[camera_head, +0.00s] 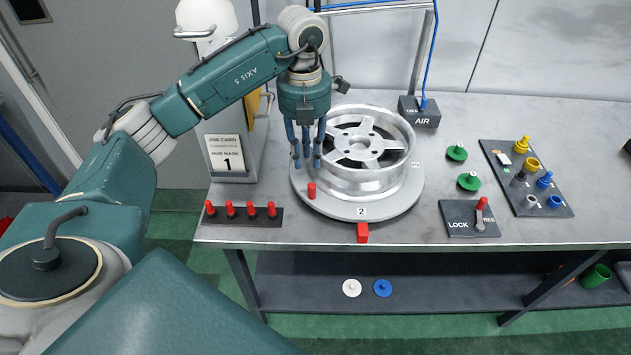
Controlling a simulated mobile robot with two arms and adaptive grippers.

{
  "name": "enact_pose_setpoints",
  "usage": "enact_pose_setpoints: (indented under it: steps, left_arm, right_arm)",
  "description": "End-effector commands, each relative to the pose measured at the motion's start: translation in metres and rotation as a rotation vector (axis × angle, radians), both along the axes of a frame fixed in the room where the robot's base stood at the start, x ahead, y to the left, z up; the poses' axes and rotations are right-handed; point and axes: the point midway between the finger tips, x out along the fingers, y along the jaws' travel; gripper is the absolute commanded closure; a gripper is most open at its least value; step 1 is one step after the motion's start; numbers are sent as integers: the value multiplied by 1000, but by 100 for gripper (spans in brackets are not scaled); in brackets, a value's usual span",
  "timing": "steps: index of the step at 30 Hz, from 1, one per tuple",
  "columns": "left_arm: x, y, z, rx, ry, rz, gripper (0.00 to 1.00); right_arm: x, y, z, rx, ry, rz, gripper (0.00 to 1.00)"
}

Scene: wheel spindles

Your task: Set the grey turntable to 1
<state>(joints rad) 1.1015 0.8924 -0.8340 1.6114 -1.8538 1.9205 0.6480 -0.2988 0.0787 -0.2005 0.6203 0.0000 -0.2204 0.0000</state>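The grey turntable (345,208) lies on the bench with a silver spoked wheel (365,185) on it. Its label 2 (362,211) faces the front, just behind a red block (362,233) at the bench edge. Another label at the right rim is too small to read surely. A red peg (311,190) stands on the turntable's front-left rim. My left gripper (308,164) points down over the turntable's left side, just behind and above that peg, its fingers apart and empty. My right gripper is out of view. The lock lever (481,206) stands on the FREE side of its plate.
A row of red pegs (251,209) stands at the front left, below a job card (227,154) reading 1. Green knobs (468,181), a dark tray of coloured parts (526,178) and an AIR box (420,112) are right of the turntable. White and blue discs lie on the lower shelf.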

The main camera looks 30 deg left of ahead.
Motion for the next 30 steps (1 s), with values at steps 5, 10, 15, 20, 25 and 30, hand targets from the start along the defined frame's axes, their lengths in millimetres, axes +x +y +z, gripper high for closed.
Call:
enact_pose_setpoints:
  steps: [5, 10, 15, 20, 25, 30]
  left_arm:
    - [-1, -4, -16, -7, 5, -6, 76]
    - [-2, -5, -47, -9, 7, -8, 76]
    - [-1, -6, -78, -9, 5, -8, 76]
    - [0, -7, -99, -10, 2, -10, 76]
    - [0, -7, -109, -10, 1, -10, 76]
    - [0, -7, -110, -10, 0, -10, 76]
  right_arm:
    - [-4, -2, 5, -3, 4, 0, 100]
    - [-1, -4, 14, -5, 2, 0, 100]
    - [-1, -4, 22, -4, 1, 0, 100]
    - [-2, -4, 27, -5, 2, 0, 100]
    - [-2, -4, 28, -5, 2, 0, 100]
    - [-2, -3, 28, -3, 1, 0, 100]
